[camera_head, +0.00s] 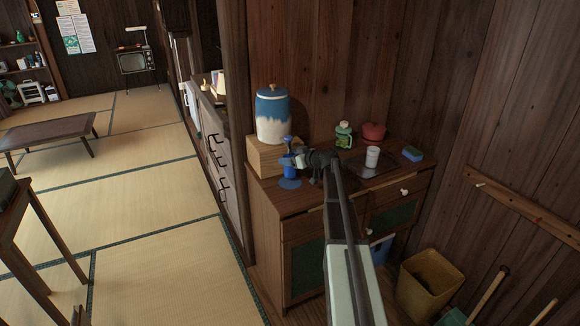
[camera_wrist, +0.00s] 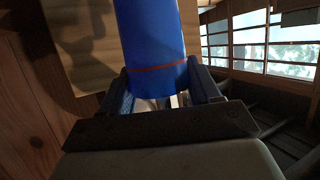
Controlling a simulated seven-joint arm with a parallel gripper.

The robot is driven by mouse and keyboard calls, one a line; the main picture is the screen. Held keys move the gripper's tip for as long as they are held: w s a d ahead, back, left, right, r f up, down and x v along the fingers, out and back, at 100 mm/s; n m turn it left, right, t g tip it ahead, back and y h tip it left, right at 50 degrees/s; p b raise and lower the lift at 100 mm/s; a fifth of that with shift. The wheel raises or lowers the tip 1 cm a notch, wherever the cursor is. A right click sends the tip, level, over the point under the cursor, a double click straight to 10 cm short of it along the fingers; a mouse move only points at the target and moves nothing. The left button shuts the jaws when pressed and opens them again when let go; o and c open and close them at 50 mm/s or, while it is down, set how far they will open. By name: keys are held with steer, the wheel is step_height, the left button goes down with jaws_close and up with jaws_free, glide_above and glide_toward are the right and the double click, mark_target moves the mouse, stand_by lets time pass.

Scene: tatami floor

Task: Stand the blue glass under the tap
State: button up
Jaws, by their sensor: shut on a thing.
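The blue glass (camera_head: 290,172) is at the left front of the wooden cabinet top, in front of the wooden block. It looks upright, just above or on a round blue mat (camera_head: 289,184); I cannot tell which. My gripper (camera_head: 291,160) is shut on the glass. In the wrist view the blue glass (camera_wrist: 152,38), with a thin red line around it, sits between my gripper's two fingers (camera_wrist: 160,90). A blue and white lidded jar (camera_head: 272,118) stands on the wooden block (camera_head: 262,157).
Behind and right of my gripper are a green-and-white jar (camera_head: 344,135), a red pot (camera_head: 373,133), a white cup (camera_head: 372,157) on a dark tray (camera_head: 363,170), and a blue sponge (camera_head: 412,153). A bin (camera_head: 428,285) stands on the floor at right.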

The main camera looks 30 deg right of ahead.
steer(key=shift+w+f, duration=0.1)
steer(key=shift+f, duration=1.65)
steer(key=shift+f, duration=0.15)
steer(key=o, duration=1.2)
steer(key=v, duration=1.2)
